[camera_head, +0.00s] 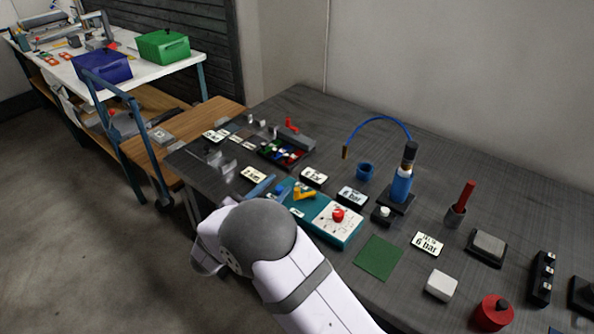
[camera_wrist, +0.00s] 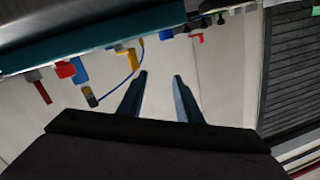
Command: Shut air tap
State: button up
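A teal panel (camera_head: 349,236) lies on the dark bench, with a yellow lever (camera_head: 303,193) that looks like the air tap, a blue part beside it (camera_head: 280,189) and a red knob on a white plate (camera_head: 338,214). The wrist view is tilted and shows the panel's edge (camera_wrist: 95,43) across the top, the yellow lever (camera_wrist: 127,57) and the red knob (camera_wrist: 65,69). My gripper (camera_wrist: 160,74) is open, with nothing between its two blue-grey fingers. It is near the panel's left end in the head view, apart from the lever. My arm hides part of the panel's near side.
A blue bottle (camera_head: 401,186) with a curved blue hose stands behind the panel. A red-handled tool in a cup (camera_head: 461,205), a "6 bar" label (camera_head: 428,244), a green mat (camera_head: 379,257) and a red canister (camera_head: 493,313) lie to the right. A parts tray (camera_head: 283,153) is behind left.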

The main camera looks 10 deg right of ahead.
aim_at(295, 192)
jog(key=s+n, duration=0.1)
jog(key=s+f+n+h, duration=0.1)
jog(key=s+d+f+n, duration=0.1)
jog(key=s, duration=0.1)
jog(key=shift+d+f+h+p, duration=0.1)
jog(key=shift+f+h+p, duration=0.15)
jog(key=shift+h+p, duration=0.05)
jog(key=shift+p+x, duration=0.8)
jog(key=shift+x, duration=2.9)
jog(key=shift+f, duration=0.1)
grip_shut()
